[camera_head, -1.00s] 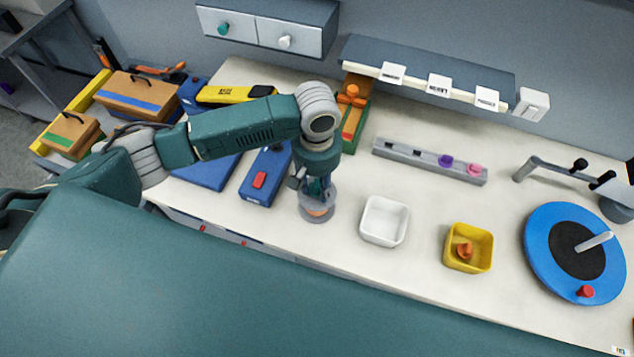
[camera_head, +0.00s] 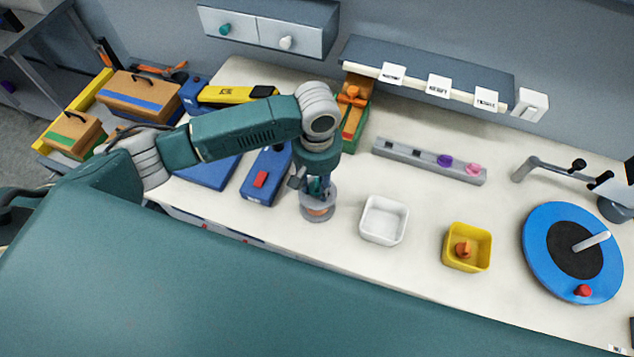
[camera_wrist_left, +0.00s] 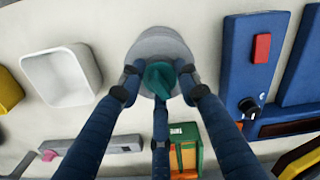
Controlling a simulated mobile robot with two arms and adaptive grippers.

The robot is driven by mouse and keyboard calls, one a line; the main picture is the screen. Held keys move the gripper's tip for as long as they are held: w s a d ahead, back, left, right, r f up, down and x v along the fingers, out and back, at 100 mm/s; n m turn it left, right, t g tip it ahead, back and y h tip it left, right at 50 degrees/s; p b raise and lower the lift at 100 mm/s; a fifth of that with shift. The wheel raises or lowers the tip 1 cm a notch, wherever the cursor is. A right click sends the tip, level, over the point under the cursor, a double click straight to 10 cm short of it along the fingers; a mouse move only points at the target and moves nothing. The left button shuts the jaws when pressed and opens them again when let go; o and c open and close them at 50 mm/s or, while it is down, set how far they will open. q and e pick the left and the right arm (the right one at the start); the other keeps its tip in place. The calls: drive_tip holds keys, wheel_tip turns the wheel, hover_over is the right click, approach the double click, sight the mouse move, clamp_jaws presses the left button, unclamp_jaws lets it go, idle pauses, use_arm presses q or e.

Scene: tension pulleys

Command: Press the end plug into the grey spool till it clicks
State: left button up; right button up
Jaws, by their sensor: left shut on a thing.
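The grey spool (camera_head: 317,214) stands on the bench near its front edge, with a brownish band around its middle. In the left wrist view its round grey top (camera_wrist_left: 157,42) lies behind the fingertips. My left gripper (camera_head: 317,190) points down right over the spool. It is shut on a teal end plug (camera_wrist_left: 159,78), which sits between its three dark fingers over the spool's middle. The fingers and plug hide the meeting place, so I cannot tell how deep the plug sits. My right gripper is not in view.
A white bin (camera_head: 384,221) and a yellow bin (camera_head: 467,248) with an orange piece stand to the right. Farther right is a blue turntable (camera_head: 545,232). A grey rail (camera_head: 421,159) with purple and pink pieces lies behind. A blue box (camera_head: 262,185) stands close left.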

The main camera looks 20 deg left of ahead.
use_arm(q)
drive_tip(key=shift+f, duration=0.1)
drive_tip(key=shift+f, duration=0.2)
drive_tip(key=shift+d+r, duration=0.1)
drive_tip(key=shift+r, duration=0.2)
idle(0.8)
drive_tip(key=shift+f, duration=0.25)
drive_tip(key=shift+r, duration=0.25)
idle(0.9)
drive_tip(key=o, duration=0.8)
drive_tip(key=shift+o, duration=0.2)
drive_tip(key=shift+r, duration=0.1)
